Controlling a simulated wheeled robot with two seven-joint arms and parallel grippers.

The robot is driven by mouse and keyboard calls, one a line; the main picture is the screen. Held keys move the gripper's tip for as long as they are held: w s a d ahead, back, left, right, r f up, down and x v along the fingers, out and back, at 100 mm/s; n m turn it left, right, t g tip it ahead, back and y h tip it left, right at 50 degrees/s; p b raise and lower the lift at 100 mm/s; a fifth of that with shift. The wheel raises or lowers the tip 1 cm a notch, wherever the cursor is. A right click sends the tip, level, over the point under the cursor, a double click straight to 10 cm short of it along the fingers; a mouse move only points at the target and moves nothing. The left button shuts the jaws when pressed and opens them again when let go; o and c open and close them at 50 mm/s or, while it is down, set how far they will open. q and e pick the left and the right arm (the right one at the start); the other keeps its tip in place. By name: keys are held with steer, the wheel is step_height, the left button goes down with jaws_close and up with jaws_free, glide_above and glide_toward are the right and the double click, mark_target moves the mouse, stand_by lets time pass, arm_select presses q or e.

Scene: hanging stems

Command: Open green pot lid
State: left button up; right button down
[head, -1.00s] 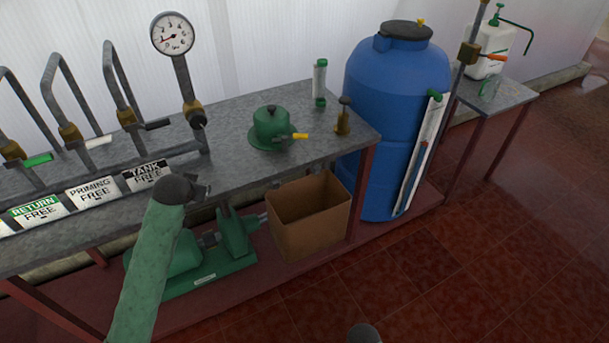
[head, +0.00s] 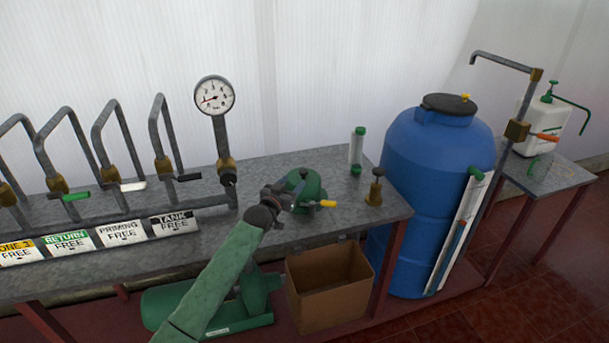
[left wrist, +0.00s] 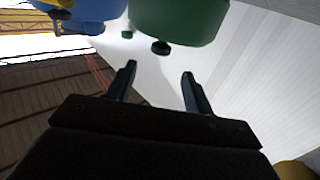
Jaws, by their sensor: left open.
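The green pot (head: 312,190) with its rounded green lid stands on the grey metal bench, with a yellow-tipped handle at its right. My left gripper (head: 284,196) is at the pot's left side in the head view and partly hides it. In the left wrist view the green pot (left wrist: 178,18) is at the top, with a dark knob (left wrist: 161,47) below it. My left gripper (left wrist: 158,82) is open there, its two fingers apart with nothing between them. The knob is beyond the fingertips. My right gripper is not in view.
A brass valve (head: 374,190) and a clear green-capped tube (head: 356,148) stand right of the pot. A pressure gauge (head: 214,96) and pipes with levers are at the left. A blue barrel (head: 430,180) is beyond the bench's right end. An open cardboard box (head: 330,298) is below.

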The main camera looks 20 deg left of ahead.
mark_target(301, 173)
arm_select(q)
steer(key=w, duration=0.2)
steer(key=w+p, duration=0.1)
steer(key=w, duration=0.1)
steer(key=w+d+p, duration=0.1)
steer(key=w, duration=0.1)
steer(key=shift+r, duration=0.1)
steer(key=shift+w+d+p, duration=0.2)
steer(key=shift+w+p, duration=0.25)
steer(key=shift+w, duration=0.25)
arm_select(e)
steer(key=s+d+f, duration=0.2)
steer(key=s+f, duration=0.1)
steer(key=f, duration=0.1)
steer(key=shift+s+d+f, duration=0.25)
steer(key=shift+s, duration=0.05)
arm_select(q)
jaws_close()
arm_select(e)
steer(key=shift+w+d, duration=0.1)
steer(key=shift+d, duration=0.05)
